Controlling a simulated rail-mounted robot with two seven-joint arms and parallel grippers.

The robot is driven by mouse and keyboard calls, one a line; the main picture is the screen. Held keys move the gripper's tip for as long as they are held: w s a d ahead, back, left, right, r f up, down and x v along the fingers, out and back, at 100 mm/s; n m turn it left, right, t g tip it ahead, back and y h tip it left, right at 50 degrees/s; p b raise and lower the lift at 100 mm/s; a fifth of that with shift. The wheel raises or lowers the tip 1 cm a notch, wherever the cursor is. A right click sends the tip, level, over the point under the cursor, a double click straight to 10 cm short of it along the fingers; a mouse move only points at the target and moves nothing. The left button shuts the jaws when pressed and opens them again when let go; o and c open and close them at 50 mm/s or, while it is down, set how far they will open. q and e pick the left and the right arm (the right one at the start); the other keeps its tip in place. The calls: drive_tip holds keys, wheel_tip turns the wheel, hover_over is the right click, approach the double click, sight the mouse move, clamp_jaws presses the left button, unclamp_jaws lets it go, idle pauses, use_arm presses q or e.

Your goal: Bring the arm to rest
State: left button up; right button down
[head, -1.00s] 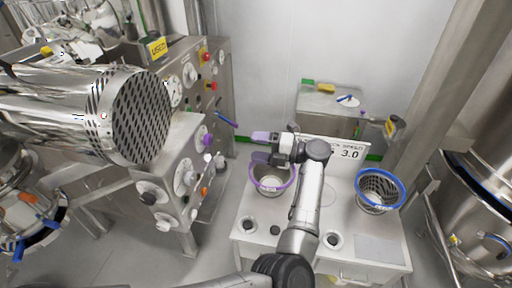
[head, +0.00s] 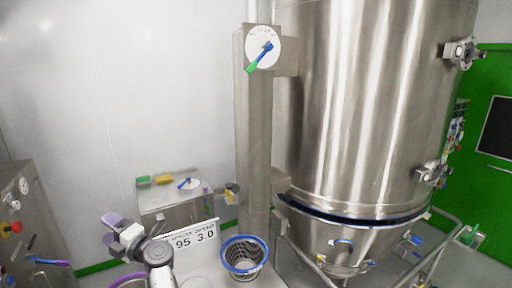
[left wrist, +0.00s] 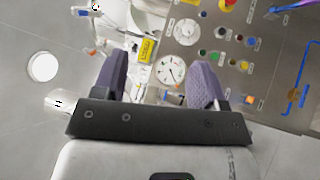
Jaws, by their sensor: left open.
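My left gripper (head: 118,229) shows at the lower left of the head view, with purple fingers on a white and grey wrist. It is open and holds nothing. In the left wrist view its two purple fingers (left wrist: 160,80) stand wide apart, with a panel of gauges and knobs beyond them. My left arm rises from the bottom edge, in front of the white sign (head: 195,236). My right gripper is not in view.
A blue-rimmed basket (head: 243,256) stands right of the arm. Part of a purple-rimmed basket (head: 128,281) shows below the gripper. A steel control panel (head: 28,215) is at the left. A steel column (head: 256,150) and large vessel (head: 375,110) stand at the right.

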use_arm(q)
drive_tip(key=w+d+r+m+t+h, duration=0.2)
drive_tip(key=d+r+m+t+h, duration=0.1)
drive_tip(key=r+m+t+h, duration=0.35)
drive_tip(key=w+d+r+m+t+h, duration=0.3)
drive_tip(key=r+m+t, duration=0.2)
drive_tip(key=m+t, duration=0.35)
drive_tip(key=s+d+m+h, duration=0.5)
drive_tip(key=d+m+h, duration=0.1)
drive_tip(key=m+h, duration=0.45)
drive_tip(key=s+d+f+m+g, duration=0.3)
drive_tip(key=s+f+g, duration=0.1)
drive_tip(key=s+f, duration=0.6)
drive_tip(key=s+d+f+m+g, duration=0.3)
drive_tip(key=s+d+f+g, duration=0.1)
drive_tip(key=s+f, duration=0.6)
drive_tip(key=s+d+f+m+g, duration=0.2)
drive_tip(key=s+d+f+g, duration=0.15)
drive_tip(key=s+f, duration=0.65)
drive_tip(key=s+f+m+g, duration=0.1)
drive_tip(key=s+f+g, duration=0.4)
drive_tip(key=s+f, duration=0.95)
wheel_tip(320, 180, up, 21)
drive_tip(key=p, duration=2)
drive_tip(key=shift+f, duration=0.2)
